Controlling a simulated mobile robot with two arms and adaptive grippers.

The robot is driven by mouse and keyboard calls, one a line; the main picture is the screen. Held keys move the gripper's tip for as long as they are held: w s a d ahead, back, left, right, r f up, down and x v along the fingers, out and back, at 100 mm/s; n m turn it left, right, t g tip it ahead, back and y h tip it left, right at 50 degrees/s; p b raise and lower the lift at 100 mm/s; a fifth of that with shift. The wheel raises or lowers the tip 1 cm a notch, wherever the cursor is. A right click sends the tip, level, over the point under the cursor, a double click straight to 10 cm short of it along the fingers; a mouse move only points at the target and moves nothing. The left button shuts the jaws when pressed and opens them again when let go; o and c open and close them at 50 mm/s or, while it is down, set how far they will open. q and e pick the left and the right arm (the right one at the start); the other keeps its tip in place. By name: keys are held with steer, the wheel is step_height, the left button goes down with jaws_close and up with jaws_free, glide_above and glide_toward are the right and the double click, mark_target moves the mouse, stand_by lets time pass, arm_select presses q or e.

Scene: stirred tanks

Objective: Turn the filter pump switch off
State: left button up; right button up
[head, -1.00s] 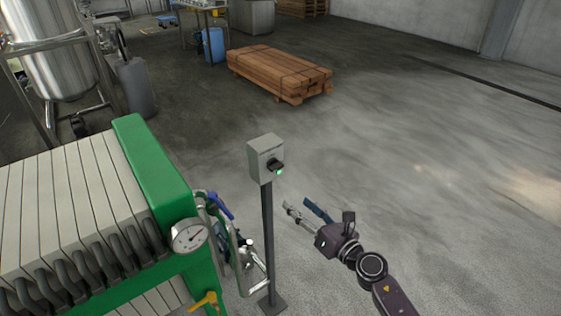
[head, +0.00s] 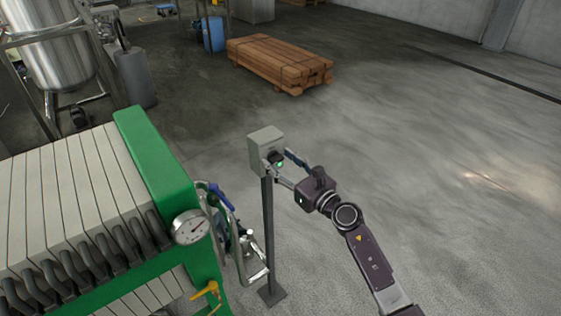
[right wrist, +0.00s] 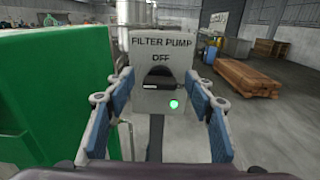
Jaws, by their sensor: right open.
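The filter pump switch box (head: 263,142) is a grey box on a dark post, in the middle of the head view. In the right wrist view the box (right wrist: 178,50) reads "FILTER PUMP" and "OFF". Its black knob (right wrist: 158,83) lies with its bar horizontal, and a green lamp (right wrist: 174,104) glows at lower right of it. My right gripper (head: 279,164) is at the front of the box. In the right wrist view its open fingers (right wrist: 160,95) stand on either side of the knob; whether they touch it I cannot tell. My left gripper is not in view.
A green filter press (head: 150,165) with a gauge (head: 190,228), pipes and a yellow-handled valve (head: 208,291) stands close left of the post. A stack of wooden beams (head: 280,65) lies behind on the floor. The floor (head: 450,200) to the right is clear.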

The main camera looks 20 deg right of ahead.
steer(key=c, duration=1.2)
steer(key=shift+o, duration=0.2)
steer(key=shift+m, duration=0.4)
steer(key=m+p, duration=0.2)
steer(key=shift+d+m, duration=0.1)
steer(key=shift+m, duration=0.3)
steer(key=m+p, duration=0.1)
steer(key=m, duration=0.3)
steer(key=shift+f+m+p, duration=0.1)
steer(key=shift+m+p, duration=0.2)
steer(key=shift+p, duration=0.05)
steer(key=m+p, duration=0.1)
steer(key=m, duration=0.4)
steer(key=shift+d+f, duration=0.1)
steer(key=shift+f+m+p, duration=0.1)
steer(key=shift+m+p, duration=0.55)
steer(key=shift+m, duration=1.75)
